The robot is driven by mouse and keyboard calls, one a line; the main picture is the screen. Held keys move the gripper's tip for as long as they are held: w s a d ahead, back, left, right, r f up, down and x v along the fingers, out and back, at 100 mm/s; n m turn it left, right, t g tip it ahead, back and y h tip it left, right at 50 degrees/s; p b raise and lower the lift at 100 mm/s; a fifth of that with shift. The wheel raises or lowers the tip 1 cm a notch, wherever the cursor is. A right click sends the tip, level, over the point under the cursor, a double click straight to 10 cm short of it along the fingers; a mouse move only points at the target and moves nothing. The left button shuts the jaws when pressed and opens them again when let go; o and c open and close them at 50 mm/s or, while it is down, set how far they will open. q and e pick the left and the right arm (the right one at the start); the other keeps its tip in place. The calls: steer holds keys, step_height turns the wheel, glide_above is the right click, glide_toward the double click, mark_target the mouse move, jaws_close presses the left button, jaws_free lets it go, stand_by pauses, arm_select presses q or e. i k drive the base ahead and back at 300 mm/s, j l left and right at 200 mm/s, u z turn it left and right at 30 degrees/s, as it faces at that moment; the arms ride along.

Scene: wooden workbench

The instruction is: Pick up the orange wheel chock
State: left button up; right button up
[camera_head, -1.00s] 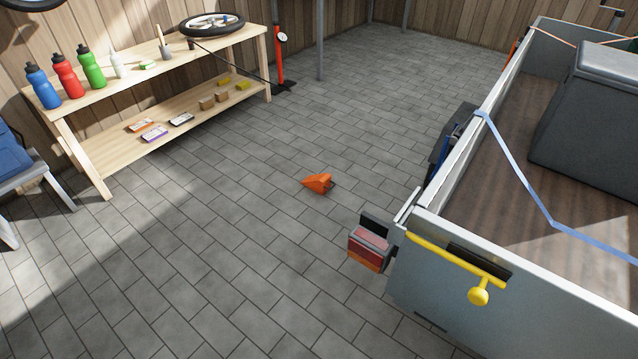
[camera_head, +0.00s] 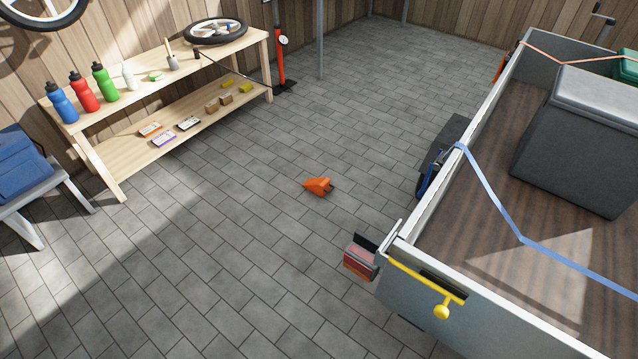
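The orange wheel chock (camera_head: 318,187) lies on the grey tiled floor, near the middle of the head view. It is a small wedge, with a dark patch at its right end. It lies apart from the trailer, to the left of the trailer's near corner. Neither of my grippers shows in the head view.
A grey trailer (camera_head: 470,322) with a red tail light (camera_head: 360,260) and yellow handle (camera_head: 425,283) stands at the right. A wooden workbench (camera_head: 115,183) with bottles stands at the left, beside a blue bag (camera_head: 20,170) on a seat. Floor around the chock is clear.

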mark_target(320, 186)
steer(key=i+j, duration=0.3)
steer(key=j, duration=0.15)
steer(key=i+j, duration=0.65)
steer(key=j, duration=0.3)
steer(key=i+j, duration=0.35)
steer(key=i+l, duration=0.25)
steer(key=i, duration=0.25)
steer(key=i+l+z, duration=0.1)
steer(key=i+l, duration=0.2)
steer(key=i, duration=0.2)
steer(key=i+l, duration=0.25)
